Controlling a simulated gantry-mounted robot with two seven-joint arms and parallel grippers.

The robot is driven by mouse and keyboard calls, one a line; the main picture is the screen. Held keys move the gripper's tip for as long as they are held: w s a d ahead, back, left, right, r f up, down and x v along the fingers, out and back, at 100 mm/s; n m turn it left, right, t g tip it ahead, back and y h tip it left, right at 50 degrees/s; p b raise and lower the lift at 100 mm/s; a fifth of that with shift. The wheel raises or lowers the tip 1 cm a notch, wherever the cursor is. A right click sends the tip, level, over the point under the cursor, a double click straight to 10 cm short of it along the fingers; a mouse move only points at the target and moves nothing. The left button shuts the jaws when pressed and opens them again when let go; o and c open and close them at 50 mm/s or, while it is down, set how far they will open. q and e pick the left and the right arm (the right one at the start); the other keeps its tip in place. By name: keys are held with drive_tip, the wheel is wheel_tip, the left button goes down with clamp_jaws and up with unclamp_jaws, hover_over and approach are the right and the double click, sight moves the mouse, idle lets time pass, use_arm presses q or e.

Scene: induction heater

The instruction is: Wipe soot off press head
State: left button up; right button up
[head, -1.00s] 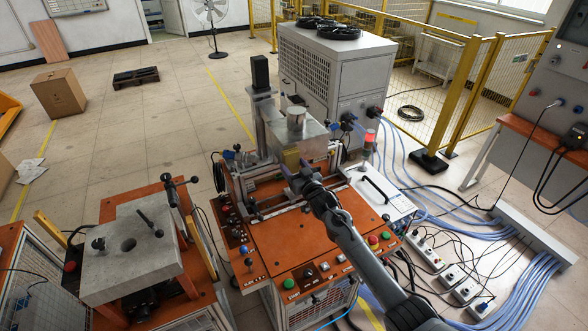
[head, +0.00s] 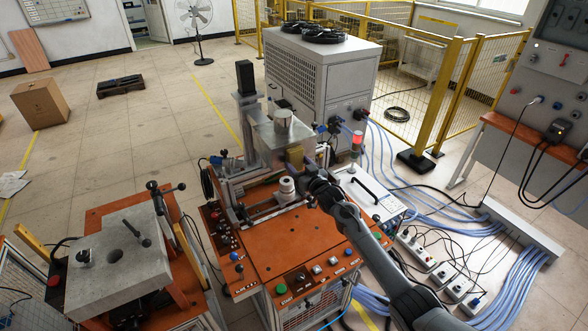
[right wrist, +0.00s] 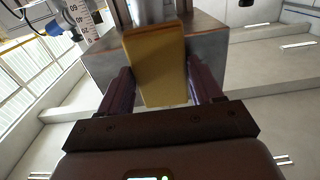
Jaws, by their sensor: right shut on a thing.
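The press head is a grey metal block (head: 268,136) with a cylinder on top, on the machine in the middle of the head view. In the right wrist view the block (right wrist: 210,50) fills the upper middle. A yellow-brown sponge-like pad (right wrist: 157,68) stands between the fingers of my right gripper (right wrist: 160,92), which is shut on it. In the head view the pad (head: 295,156) is at the block's lower right front; I cannot tell whether it touches. My right gripper (head: 301,171) is just below. Soot cannot be made out. My left gripper is not in view.
A white-grey cylindrical part (head: 287,188) sits on the machine below the block. The orange table (head: 280,250) has buttons along its front. A red signal lamp (head: 357,138) and a white box (head: 372,190) stand to the right. A large cabinet (head: 325,80) stands behind.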

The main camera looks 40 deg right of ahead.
sight(277, 165)
drive_tip(key=shift+s+d, duration=0.1)
drive_tip(key=shift+d, duration=0.4)
drive_tip(key=shift+a+r+p, duration=0.1)
drive_tip(key=shift+a+p, duration=0.25)
drive_tip(key=shift+a, duration=0.45)
drive_tip(key=shift+w+a+p, duration=0.15)
drive_tip(key=shift+w+a, duration=0.1)
drive_tip(key=shift+a, duration=0.7)
drive_tip(key=shift+w+a+p, duration=0.2)
drive_tip(key=shift+w+a, duration=0.05)
drive_tip(key=shift+a, duration=0.75)
drive_tip(key=shift+w+a+p, duration=0.15)
drive_tip(key=shift+w+a, duration=0.1)
drive_tip(key=shift+a, duration=0.7)
